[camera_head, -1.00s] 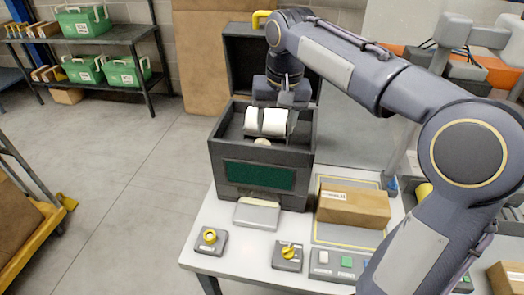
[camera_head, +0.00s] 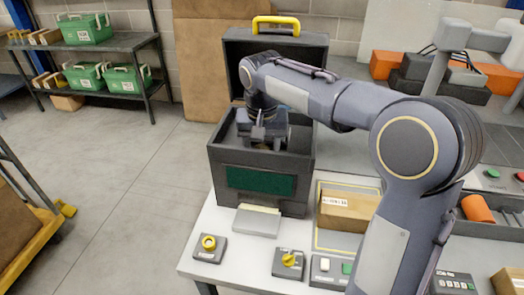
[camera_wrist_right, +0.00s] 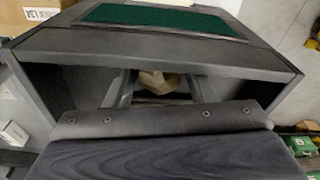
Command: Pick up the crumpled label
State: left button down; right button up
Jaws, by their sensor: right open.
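The crumpled label (camera_wrist_right: 158,82) is a small beige, faceted lump inside a dark open-topped box, seen in the right wrist view. The box (camera_head: 228,156) has a green front panel and stands on the white table with its lid raised behind. My right gripper (camera_wrist_right: 160,92) reaches down into the box. Its two fingers are apart, one on each side of the label, and I cannot tell if either touches it. In the head view the right gripper (camera_head: 262,140) covers the label. My left gripper is not in view.
The box walls stand close around my right gripper. A cardboard box (camera_head: 345,212) lies right of it on the table. Yellow-knob controls (camera_head: 208,243) and a grey pad (camera_head: 256,222) are in front.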

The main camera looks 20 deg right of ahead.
jog(key=shift+c, duration=0.2)
jog(key=c, duration=0.7)
jog(key=shift+r, duration=0.1)
